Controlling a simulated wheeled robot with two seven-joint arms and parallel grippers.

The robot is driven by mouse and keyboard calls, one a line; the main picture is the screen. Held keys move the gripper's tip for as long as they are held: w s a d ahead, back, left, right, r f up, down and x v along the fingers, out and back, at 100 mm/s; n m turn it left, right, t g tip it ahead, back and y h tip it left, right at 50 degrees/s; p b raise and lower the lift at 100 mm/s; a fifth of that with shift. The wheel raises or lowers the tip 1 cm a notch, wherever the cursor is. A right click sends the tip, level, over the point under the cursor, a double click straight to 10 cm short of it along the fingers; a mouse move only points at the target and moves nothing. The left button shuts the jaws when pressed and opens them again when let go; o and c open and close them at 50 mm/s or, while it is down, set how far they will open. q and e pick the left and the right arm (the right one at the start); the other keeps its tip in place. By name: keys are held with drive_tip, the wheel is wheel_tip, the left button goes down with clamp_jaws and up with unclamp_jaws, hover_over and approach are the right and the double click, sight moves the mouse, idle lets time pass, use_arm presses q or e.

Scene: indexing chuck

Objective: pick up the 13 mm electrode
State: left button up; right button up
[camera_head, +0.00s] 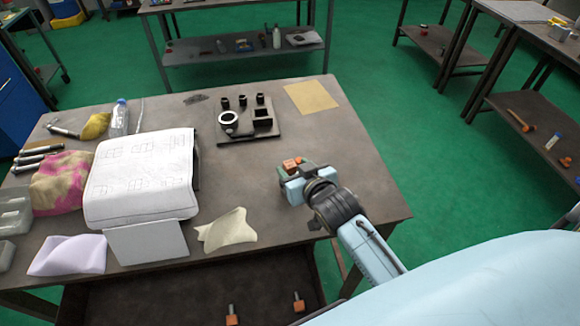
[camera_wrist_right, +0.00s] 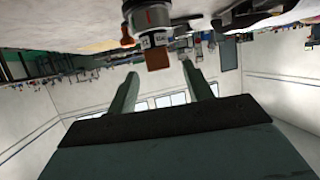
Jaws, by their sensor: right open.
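A copper-coloured block (camera_wrist_right: 158,59) on a grey cylindrical holder (camera_wrist_right: 152,18) shows in the right wrist view; it looks like an electrode. The holder carries a small label that I cannot read, so its size is uncertain. In the head view an orange-copper piece (camera_head: 291,163) shows at my right gripper (camera_head: 296,172), near the table's right side. In the wrist view the two fingers of the right gripper (camera_wrist_right: 160,72) stand apart, and the copper block lies between and just beyond their tips. My gripper hides part of the holder. My left gripper is out of view.
A dark fixture plate (camera_head: 250,132) with a ring and several black posts stands at the back. A tan sheet (camera_head: 311,97) lies beside it. The table's right front is mostly bare.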

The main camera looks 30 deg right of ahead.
sight(290, 164)
drive_tip(key=x, duration=0.3)
drive_tip(key=shift+w+f, duration=0.1)
drive_tip(key=shift+w, duration=0.15)
clamp_jaws()
